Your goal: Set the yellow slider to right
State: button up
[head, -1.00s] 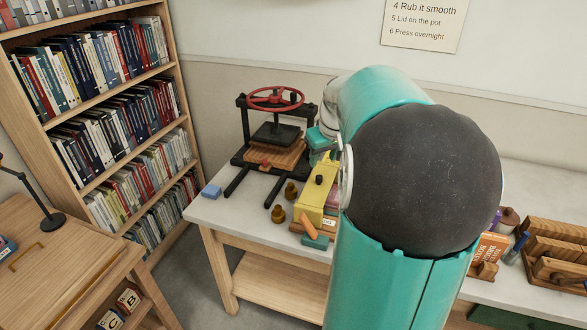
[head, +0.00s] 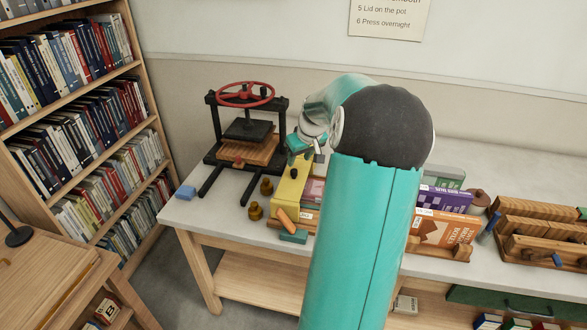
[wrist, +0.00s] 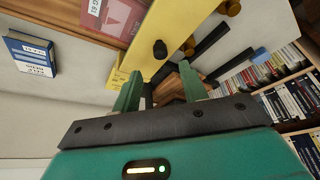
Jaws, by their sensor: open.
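The yellow slider piece (head: 284,196) is a long yellow block or panel with a black knob (head: 294,174) on it, at the left part of the worktable. In the wrist view the yellow panel (wrist: 168,18) runs from the top edge down, with its black knob (wrist: 160,48) ahead of my fingers. My gripper (head: 303,146) is at the block's far end in the head view. In the wrist view my gripper (wrist: 160,88) has its two green fingers apart with nothing between them. It appears clear of the knob. Any slot or left-right marking is not readable.
A black press with a red wheel (head: 245,94) stands left of my gripper. Brass weights (head: 256,211), an orange piece (head: 287,217) and a teal block (head: 294,237) lie near the slider. Books in a rack (head: 440,236) stand right of my arm.

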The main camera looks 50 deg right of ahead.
aim_at(294, 171)
jog(key=x, duration=0.6)
jog(key=shift+w+d+f, duration=0.1)
jog(key=shift+w+f, duration=0.15)
jog(key=shift+f, duration=0.1)
jog(key=shift+c, duration=0.4)
grip_shut()
